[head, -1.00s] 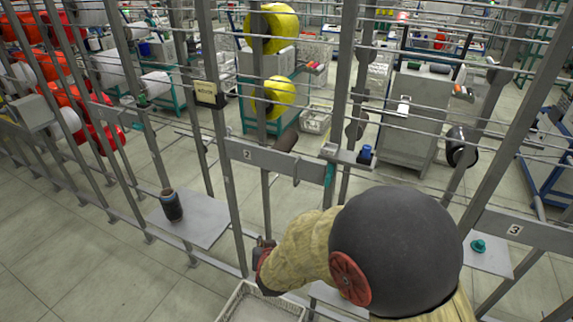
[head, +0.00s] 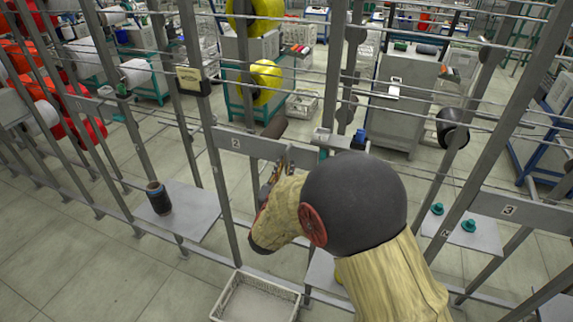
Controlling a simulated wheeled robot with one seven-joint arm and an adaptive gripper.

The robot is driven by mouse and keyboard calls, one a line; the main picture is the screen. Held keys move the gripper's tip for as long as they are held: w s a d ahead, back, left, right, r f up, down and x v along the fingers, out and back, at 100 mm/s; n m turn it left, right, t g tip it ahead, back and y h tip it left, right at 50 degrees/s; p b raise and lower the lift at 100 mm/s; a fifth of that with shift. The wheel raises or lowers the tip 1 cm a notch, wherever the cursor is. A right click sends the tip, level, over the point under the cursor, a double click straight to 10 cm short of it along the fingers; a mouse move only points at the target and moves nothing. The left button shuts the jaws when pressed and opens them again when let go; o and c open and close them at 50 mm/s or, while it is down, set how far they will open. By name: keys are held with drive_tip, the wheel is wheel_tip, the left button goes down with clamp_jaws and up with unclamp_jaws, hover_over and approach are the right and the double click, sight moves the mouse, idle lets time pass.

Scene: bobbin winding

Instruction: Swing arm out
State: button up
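The station 2 panel (head: 248,146) is a grey crossbar on the rack. A brown cylinder (head: 275,127) sits at its upper edge, seen from behind the bar. A small teal part (head: 323,153) and a blue cap (head: 360,135) are to the right of the panel. I cannot tell which piece is the swing arm. My gripper (head: 276,178) is raised just below the panel's right part, partly hidden by my own arm. I cannot tell whether it touches anything or what its fingers do.
A dark bobbin (head: 158,197) stands on a grey shelf (head: 195,218) at left. A white basket (head: 262,299) is on the floor below. Teal pieces (head: 468,225) rest on the right shelf (head: 487,240). Rack posts and thin rods surround my arm.

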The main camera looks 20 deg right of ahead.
drive_tip(key=shift+x, duration=1.1)
drive_tip(key=shift+c, duration=1.2)
clamp_jaws()
drive_tip(key=shift+s+a, duration=0.1)
